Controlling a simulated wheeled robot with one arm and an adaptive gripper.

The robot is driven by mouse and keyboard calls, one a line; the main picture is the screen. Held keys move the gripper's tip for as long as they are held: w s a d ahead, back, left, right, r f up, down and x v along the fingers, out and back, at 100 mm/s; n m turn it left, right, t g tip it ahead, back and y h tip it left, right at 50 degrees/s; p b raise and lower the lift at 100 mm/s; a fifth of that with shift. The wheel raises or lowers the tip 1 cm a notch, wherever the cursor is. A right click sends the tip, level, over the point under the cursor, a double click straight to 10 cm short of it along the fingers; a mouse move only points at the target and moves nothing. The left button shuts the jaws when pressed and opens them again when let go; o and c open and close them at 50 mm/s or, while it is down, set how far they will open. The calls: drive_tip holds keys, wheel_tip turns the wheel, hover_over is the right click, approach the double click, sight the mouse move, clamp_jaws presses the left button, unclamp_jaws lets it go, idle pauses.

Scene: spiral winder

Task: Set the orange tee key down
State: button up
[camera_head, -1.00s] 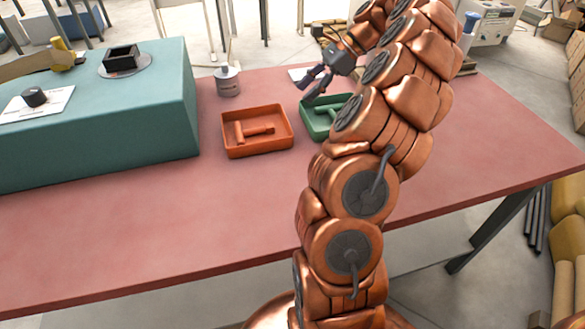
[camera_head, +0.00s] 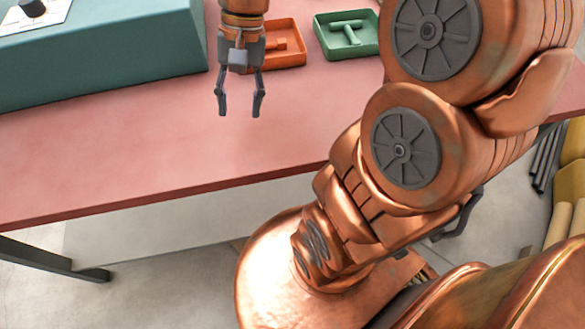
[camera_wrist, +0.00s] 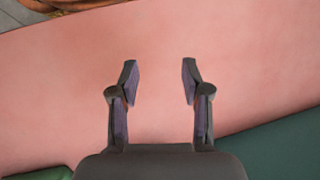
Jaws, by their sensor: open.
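The orange tee key (camera_head: 281,44) lies in the orange tray (camera_head: 290,60) at the top middle of the head view, partly hidden behind my wrist. My gripper (camera_head: 239,112) is open and empty, pointing down over the bare red tabletop, in front of and to the left of that tray. In the wrist view my open fingers (camera_wrist: 157,80) have only red table surface between and beyond them. The key does not show in the wrist view.
A green tray (camera_head: 334,53) with a green tee key (camera_head: 347,31) sits right of the orange tray. A teal box (camera_head: 120,60) stands at the left on the red table (camera_head: 150,150). The table's front middle is clear.

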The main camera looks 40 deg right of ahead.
drive_tip(key=s+f+n, duration=0.1)
drive_tip(key=s, duration=0.2)
drive_tip(key=s+f+n+h, duration=0.1)
drive_tip(key=s, duration=0.2)
drive_tip(key=s+a+f+n+h, duration=0.1)
drive_tip(key=s+f+n, duration=0.1)
drive_tip(key=s, duration=0.1)
drive_tip(key=shift+a+g, duration=0.1)
drive_tip(key=shift+g, duration=0.2)
drive_tip(key=s+d+f+n+h, duration=0.1)
drive_tip(key=s+f+n, duration=0.1)
drive_tip(key=s, duration=0.3)
drive_tip(key=shift+s+d+f+h, duration=0.25)
drive_tip(key=shift+s+f+h, duration=0.05)
drive_tip(key=shift+f+h, duration=0.15)
